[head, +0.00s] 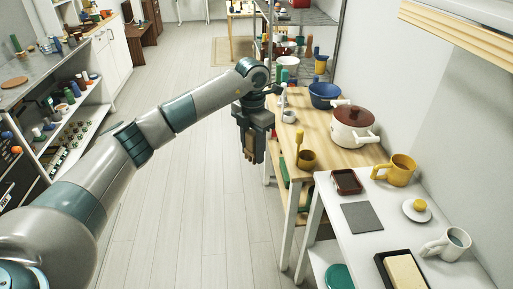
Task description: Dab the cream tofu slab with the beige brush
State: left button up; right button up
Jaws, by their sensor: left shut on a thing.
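The cream tofu slab (405,272) lies in a black tray (381,262) on the white table at the lower right, cut off by the picture's bottom edge. My left gripper (252,158) points down over the floor, just left of the wooden table, well apart from the slab. It is shut on a narrow tan-brown thing (248,145), which looks to be the beige brush; the fingers hide most of it. My right gripper is not in view.
The white table (395,217) also bears a dark red dish (346,182), a grey mat (361,217), a yellow mug (400,169), a yellow-knobbed white lid and a white mug (446,244).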

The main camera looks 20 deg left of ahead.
pick_arm(q)
jog(key=shift+s+d+r+m, duration=0.1)
jog(key=shift+s+d+m, duration=0.15)
jog(key=shift+m, duration=0.35)
jog(key=shift+s+d+r+m, duration=0.1)
jog(key=shift+s+d+m, duration=0.15)
jog(key=shift+m, duration=0.35)
jog(key=s+d+m, duration=0.3)
jog(key=s+m, duration=0.7)
jog(key=m, duration=0.4)
jog(key=s+d+m, duration=0.4)
jog(key=s+m, duration=0.7)
jog(key=m, duration=0.4)
jog(key=shift+f, duration=0.35)
jog(key=shift+d, duration=0.25)
